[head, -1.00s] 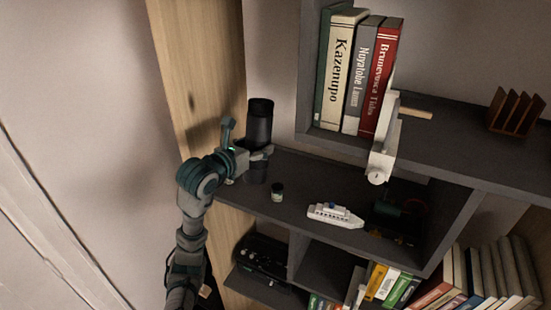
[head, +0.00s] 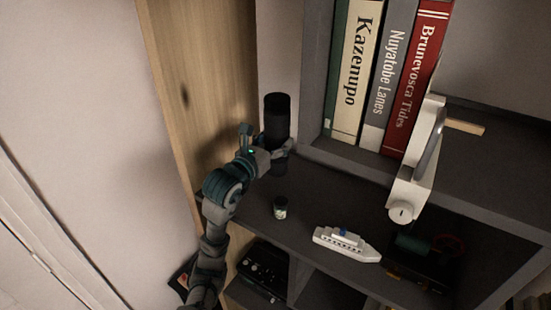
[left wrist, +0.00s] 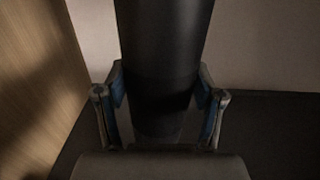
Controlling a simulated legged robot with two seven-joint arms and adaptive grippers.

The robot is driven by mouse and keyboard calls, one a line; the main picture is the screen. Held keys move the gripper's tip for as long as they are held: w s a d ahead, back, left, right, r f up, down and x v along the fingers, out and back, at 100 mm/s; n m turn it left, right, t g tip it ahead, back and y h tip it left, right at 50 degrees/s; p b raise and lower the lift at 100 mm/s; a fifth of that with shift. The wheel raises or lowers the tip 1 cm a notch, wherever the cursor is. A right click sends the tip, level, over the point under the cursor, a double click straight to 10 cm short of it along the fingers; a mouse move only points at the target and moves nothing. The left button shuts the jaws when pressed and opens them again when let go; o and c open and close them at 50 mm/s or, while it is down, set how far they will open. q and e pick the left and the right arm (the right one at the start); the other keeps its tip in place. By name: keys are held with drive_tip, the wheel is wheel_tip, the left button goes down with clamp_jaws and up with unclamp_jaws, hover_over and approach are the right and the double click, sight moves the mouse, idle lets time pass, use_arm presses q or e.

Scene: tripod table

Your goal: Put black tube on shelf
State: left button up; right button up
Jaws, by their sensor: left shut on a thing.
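The black tube (head: 277,118) stands upright at the back left of the dark shelf (head: 335,205), near the wooden side panel. My left gripper (head: 270,146) is around its lower part. In the left wrist view the tube (left wrist: 163,60) fills the middle, and the fingers of my left gripper (left wrist: 163,108) press on it from both sides. Its bottom end seems to be at or just above the shelf surface; I cannot tell if it touches. My right gripper is not in view.
A small dark jar (head: 280,208) and a white toy ship (head: 346,244) stand on the same shelf, right of my arm. Books (head: 355,70) stand on the higher shelf. A pale object (head: 417,165) hangs over that shelf's edge. The wooden panel (head: 200,80) is close on the left.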

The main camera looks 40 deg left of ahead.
use_arm(q)
drive_tip(key=f, duration=0.1)
drive_tip(key=f+b, duration=0.2)
drive_tip(key=shift+a+f, duration=0.1)
drive_tip(key=shift+a, duration=0.15)
drive_tip(key=shift+s+d+r, duration=0.2)
drive_tip(key=shift+d, duration=0.1)
drive_tip(key=o, duration=1.1)
drive_tip(key=shift+d, duration=0.2)
drive_tip(key=o, duration=0.3)
drive_tip(key=shift+d, duration=0.15)
drive_tip(key=shift+o, duration=0.2)
drive_tip(key=shift+w, duration=0.2)
